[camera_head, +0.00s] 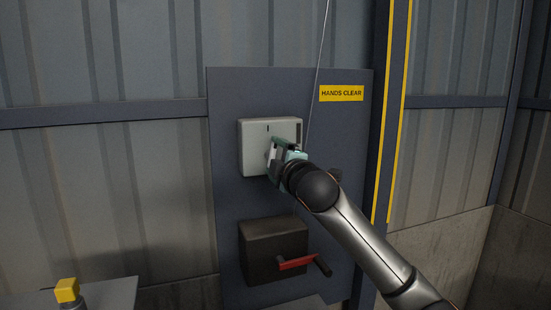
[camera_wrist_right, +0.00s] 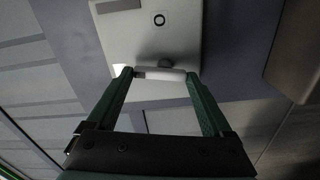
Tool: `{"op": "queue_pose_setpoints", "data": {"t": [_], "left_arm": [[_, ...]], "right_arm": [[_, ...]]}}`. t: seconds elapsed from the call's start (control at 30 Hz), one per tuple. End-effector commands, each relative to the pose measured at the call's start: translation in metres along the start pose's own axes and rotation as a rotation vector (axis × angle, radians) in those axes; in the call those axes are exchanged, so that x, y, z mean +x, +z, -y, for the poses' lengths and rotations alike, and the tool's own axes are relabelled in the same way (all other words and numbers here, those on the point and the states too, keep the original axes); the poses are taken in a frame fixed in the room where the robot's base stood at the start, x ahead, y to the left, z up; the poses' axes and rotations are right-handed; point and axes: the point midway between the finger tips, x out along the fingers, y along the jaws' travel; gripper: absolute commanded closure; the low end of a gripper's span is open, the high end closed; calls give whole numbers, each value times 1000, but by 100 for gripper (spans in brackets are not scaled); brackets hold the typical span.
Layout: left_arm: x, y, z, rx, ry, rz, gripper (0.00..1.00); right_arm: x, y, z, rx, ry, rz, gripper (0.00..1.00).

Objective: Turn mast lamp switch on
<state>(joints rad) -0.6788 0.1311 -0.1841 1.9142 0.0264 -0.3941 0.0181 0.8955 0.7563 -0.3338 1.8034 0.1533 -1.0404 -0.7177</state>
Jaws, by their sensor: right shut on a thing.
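The pale switch box (camera_head: 253,147) is mounted on the upper part of the grey panel. A small dark upright mark shows near the top of its face. In the right wrist view the box (camera_wrist_right: 120,35) has a round "O" mark and a pale bar-shaped switch handle (camera_wrist_right: 158,75) on a round hub. My right gripper (camera_head: 272,152) is at the front of the box and covers the handle in the head view. Its two green fingers (camera_wrist_right: 160,74) are shut on the handle's ends, with the bar lying across between them. My left gripper is not in view.
Below the switch box is a dark box (camera_head: 265,247) with a red lever (camera_head: 297,263). A yellow "HANDS CLEAR" sign (camera_head: 341,93) is on the panel (camera_head: 225,190). A thin line hangs in front of the panel. A yellow-topped thing (camera_head: 67,290) is at lower left.

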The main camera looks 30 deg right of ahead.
Motion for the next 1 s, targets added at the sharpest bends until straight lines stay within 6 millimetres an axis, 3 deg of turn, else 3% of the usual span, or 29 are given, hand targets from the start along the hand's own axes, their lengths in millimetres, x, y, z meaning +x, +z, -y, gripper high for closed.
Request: {"op": "queue_pose_setpoints", "data": {"t": [0.4, 0.97, 1.0], "left_arm": [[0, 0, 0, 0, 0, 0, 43], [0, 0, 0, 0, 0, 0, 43], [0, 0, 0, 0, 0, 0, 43]], "right_arm": [[0, -2, 2, -192, -1, -2, 71], [0, -2, 2, -221, -2, -3, 71], [0, -2, 2, -221, -2, -3, 12]]}}
